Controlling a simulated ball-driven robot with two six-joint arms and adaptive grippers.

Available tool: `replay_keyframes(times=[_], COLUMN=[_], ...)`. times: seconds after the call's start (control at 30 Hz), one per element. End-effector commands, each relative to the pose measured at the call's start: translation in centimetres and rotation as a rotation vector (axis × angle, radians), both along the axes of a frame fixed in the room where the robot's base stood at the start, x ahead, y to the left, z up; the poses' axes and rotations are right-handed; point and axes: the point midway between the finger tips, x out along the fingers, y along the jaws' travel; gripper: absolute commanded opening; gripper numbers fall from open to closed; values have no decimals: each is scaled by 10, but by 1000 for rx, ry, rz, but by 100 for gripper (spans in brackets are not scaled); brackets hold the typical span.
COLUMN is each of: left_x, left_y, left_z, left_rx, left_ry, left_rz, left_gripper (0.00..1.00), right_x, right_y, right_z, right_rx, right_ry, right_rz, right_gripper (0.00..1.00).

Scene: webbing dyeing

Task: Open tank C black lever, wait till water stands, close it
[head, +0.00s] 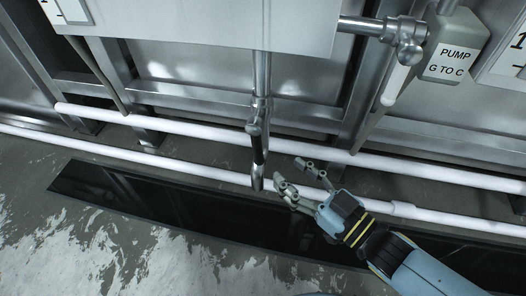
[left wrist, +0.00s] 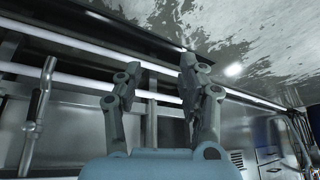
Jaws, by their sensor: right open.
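A metal drain pipe (head: 262,75) comes down from the tank front, with a valve that carries a dark lever (head: 258,148). The lever hangs down roughly along the pipe. The pipe's lower end (head: 257,184) is over the floor channel, and I see no water coming out. My right gripper (head: 290,173) is open and empty, just right of the pipe's lower end, seemingly apart from it. My left gripper (left wrist: 158,68) shows only in the left wrist view, with its fingers spread and nothing between them. No tank C label is readable, and the water level is hidden.
Two white horizontal pipes (head: 110,150) run along the tank base. A dark floor channel (head: 150,205) lies in front. A "PUMP G TO C" box (head: 454,48) and a white-handled valve (head: 396,84) are at upper right. Wet floor (head: 80,250) is clear at lower left.

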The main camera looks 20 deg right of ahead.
Motion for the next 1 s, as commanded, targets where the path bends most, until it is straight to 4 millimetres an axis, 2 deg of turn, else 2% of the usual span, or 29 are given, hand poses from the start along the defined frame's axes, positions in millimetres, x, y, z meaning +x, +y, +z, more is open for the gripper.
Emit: replay_keyframes(times=[0.3,0.5,0.7,1.0], left_x=[6,7,7,8], left_y=[0,-1,-1,-2], left_z=[-29,-40,-43,-42], left_rx=[-2,-5,-7,-7], left_ry=[-157,-265,-321,-330], left_rz=[-1,-7,-9,-11], left_gripper=[40,40,40,40], right_x=[51,81,95,97], right_y=[21,33,38,39], right_z=[-1,-1,1,1], right_rx=[0,0,1,-1], right_ry=[-1,0,0,0], right_rz=[-2,-2,-2,-2], right_gripper=[44,44,44,43])
